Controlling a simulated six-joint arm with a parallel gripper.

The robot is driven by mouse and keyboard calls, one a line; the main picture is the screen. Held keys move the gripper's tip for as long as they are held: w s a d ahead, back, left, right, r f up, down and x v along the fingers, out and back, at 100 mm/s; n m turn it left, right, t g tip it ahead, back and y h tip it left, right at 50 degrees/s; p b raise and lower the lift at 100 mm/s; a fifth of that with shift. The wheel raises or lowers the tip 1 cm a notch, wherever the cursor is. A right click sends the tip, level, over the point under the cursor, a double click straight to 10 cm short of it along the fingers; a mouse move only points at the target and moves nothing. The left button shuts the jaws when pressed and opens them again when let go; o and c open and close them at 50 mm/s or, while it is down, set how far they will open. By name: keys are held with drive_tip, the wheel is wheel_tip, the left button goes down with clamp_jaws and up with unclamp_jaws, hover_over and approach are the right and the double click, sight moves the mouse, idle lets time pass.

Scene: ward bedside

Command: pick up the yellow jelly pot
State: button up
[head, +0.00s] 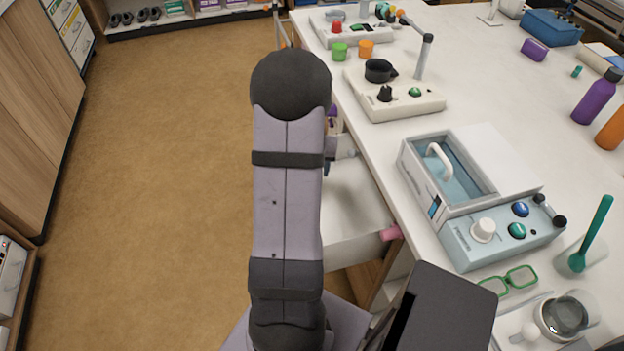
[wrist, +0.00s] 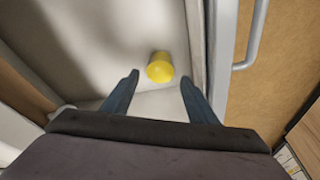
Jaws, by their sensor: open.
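The yellow jelly pot (wrist: 160,67) stands in the open white drawer, close to its right wall in the wrist view. My gripper (wrist: 159,78) is open, its two dark blue fingers pointing into the drawer. The pot appears centred between and just beyond the fingertips; I cannot tell the exact gap. Nothing is held. In the head view, my arm hides most of the gripper and the pot does not show.
The drawer (head: 350,205) sticks out from under the white table (head: 480,90); its side wall (wrist: 196,40) runs close to my right finger. A device with a grey-white box (head: 420,185) stands on the table. The brown floor left is clear.

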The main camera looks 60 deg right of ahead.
drive_tip(key=shift+x, duration=2.6)
drive_tip(key=shift+c, duration=0.7)
drive_tip(key=c, duration=0.7)
drive_tip(key=shift+o, duration=0.2)
drive_tip(key=shift+r, duration=0.1)
wheel_tip(320, 180, up, 10)
